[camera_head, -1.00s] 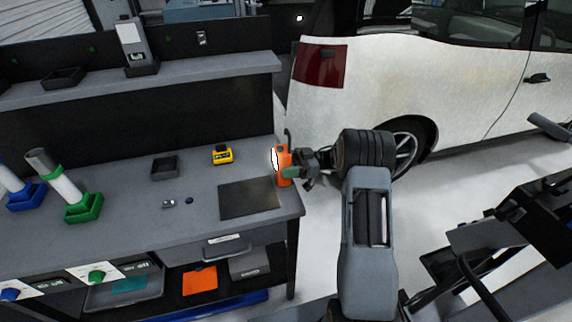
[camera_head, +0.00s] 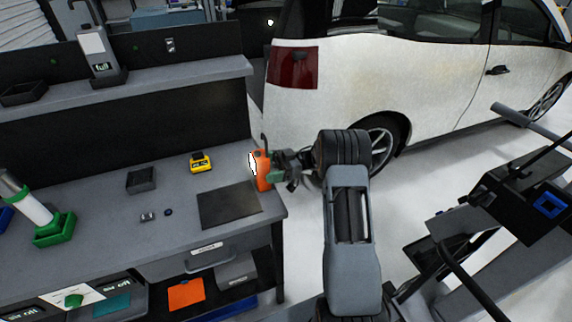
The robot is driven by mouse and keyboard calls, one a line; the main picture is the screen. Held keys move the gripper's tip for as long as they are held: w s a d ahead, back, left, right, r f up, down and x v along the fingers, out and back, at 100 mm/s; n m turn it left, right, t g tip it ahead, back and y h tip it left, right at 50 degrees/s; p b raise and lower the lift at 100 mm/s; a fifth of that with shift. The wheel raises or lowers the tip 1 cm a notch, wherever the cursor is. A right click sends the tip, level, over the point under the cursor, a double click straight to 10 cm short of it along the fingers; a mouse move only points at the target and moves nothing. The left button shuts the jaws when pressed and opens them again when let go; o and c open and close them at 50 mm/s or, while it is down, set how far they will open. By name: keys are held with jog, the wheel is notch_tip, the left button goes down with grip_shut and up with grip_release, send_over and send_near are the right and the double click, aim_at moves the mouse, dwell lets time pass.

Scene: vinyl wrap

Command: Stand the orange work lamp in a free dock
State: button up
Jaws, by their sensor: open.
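The orange work lamp (camera_head: 263,173) stands upright at the right end of the grey workbench, with a lit white face on its left and a dark hook on top. My gripper (camera_head: 275,176) is open at its right side, and a green finger pad overlaps the lamp's edge. I cannot tell whether the jaws are around it or touch it. An empty black dock (camera_head: 141,182) sits on the bench top. Another empty-looking black dock (camera_head: 23,95) is on the shelf. A third dock (camera_head: 109,79) on the shelf holds a white and grey device.
A yellow device (camera_head: 201,163) and a dark mat (camera_head: 229,206) lie on the bench (camera_head: 110,240) left of the lamp. Small items lie near the dock. A green holder (camera_head: 54,231) with a white roll stands at left. A white car (camera_head: 400,75) is behind.

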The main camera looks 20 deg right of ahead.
jog(key=d+p, duration=1)
jog(key=p, duration=0.4)
jog(key=shift+w+d+f+p, duration=0.15)
jog(key=shift+d+f+p, duration=0.1)
jog(key=shift+f+p, duration=0.1)
jog(key=shift+d+f+p, duration=0.1)
jog(key=shift+f+p, duration=0.05)
jog(key=shift+p, duration=0.8)
